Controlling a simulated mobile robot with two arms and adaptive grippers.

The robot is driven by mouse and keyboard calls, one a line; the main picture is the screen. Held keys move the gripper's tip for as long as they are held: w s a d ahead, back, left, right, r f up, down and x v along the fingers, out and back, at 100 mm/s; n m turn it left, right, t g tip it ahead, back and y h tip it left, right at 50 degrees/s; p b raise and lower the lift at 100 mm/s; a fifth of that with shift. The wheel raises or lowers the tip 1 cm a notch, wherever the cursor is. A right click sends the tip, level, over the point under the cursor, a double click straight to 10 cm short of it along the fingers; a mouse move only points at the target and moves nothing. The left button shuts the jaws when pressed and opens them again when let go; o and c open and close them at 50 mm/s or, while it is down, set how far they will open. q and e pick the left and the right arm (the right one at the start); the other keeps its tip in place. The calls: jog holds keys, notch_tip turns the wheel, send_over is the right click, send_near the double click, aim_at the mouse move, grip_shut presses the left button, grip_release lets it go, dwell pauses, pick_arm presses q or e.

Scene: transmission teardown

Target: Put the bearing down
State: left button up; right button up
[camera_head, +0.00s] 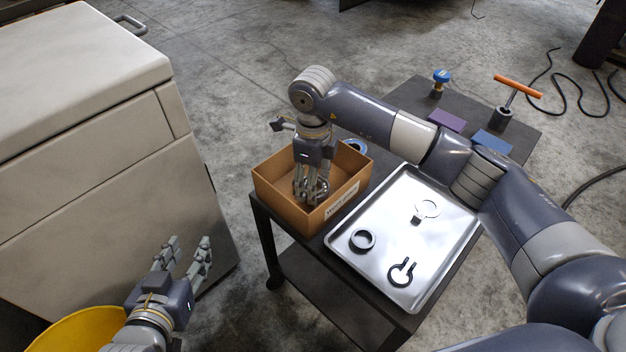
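My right gripper (311,194) points straight down inside the open cardboard box (274,203), its fingers below the rim. A shiny metallic shape shows among its fingers. It may be the bearing, but the fingers and the shape blend together, so I cannot tell whether it is gripped or lying in the box. My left gripper (189,243) is at the lower left, away from the box, with its fingers apart and nothing between them.
An orange-handled tool (517,87) stands behind. A yellow bin (75,331) and cabinet (90,130) are left.

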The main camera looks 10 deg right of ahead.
jog(key=o, duration=1.3)
pick_arm(q)
jog(key=shift+w+d+r, duration=0.1)
jog(key=shift+w+r, duration=0.05)
jog(key=shift+r, duration=0.05)
jog(key=s+a+f+g+y+p, duration=0.1)
jog(key=s+a+f+g, duration=0.1)
jog(key=s+f+g, duration=0.2)
notch_tip(320, 180, down, 2)
jog(key=shift+s+a+f+g+y+p, duration=0.2)
jog(key=shift+s+a+g+y+p, duration=0.15)
jog(key=shift+s, duration=0.9)
pick_arm(e)
notch_tip(320, 180, up, 8)
jog(key=shift+f, duration=0.2)
